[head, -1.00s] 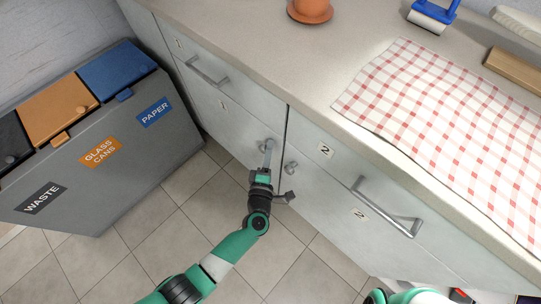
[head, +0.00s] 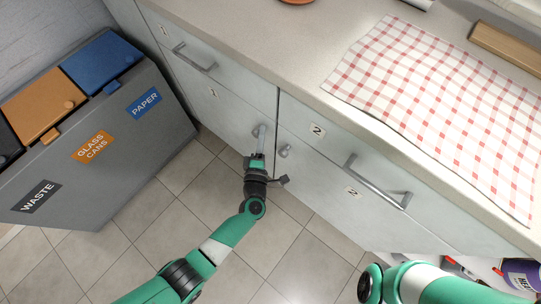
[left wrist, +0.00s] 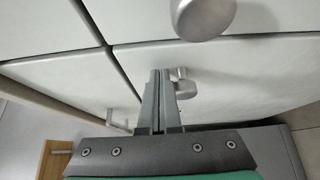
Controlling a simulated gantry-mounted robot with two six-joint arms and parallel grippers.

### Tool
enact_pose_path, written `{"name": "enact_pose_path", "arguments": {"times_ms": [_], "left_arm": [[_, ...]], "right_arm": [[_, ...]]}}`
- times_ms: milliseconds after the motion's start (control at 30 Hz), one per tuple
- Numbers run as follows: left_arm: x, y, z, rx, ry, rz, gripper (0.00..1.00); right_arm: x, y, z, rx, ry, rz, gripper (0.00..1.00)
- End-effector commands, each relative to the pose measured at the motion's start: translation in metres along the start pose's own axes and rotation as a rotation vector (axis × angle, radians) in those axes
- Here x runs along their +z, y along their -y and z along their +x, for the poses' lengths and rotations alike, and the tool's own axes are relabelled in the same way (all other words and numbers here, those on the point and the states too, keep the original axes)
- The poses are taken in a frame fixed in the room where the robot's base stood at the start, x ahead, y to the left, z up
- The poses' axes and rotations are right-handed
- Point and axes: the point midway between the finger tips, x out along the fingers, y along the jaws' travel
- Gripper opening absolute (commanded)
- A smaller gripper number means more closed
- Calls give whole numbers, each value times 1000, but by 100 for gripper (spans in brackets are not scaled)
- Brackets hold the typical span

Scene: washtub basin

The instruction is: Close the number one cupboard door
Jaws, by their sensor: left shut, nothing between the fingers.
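The number one cupboard door (head: 225,114) is a pale grey panel below the number one drawer front in the head view. It looks about flush with the number two door beside it. A small round knob (head: 257,131) sits near its right edge. My right gripper is not in view.
A grey recycling bin (head: 110,150) stands on the left. A checked cloth (head: 430,100) lies on the worktop. Tiled floor in front is clear.

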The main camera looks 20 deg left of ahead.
Motion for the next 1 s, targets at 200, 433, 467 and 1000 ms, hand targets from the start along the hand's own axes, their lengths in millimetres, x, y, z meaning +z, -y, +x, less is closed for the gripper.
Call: {"name": "enact_pose_path", "arguments": {"times_ms": [200,433,467,1000], "left_arm": [[21,0,-45,-8,5,7,0],[51,3,-80,-6,-2,8,0],[53,3,-82,-6,-3,8,0],[58,5,-88,-6,-8,8,0]], "right_arm": [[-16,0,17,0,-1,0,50],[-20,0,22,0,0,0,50],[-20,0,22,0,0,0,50],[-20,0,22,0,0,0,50]]}}
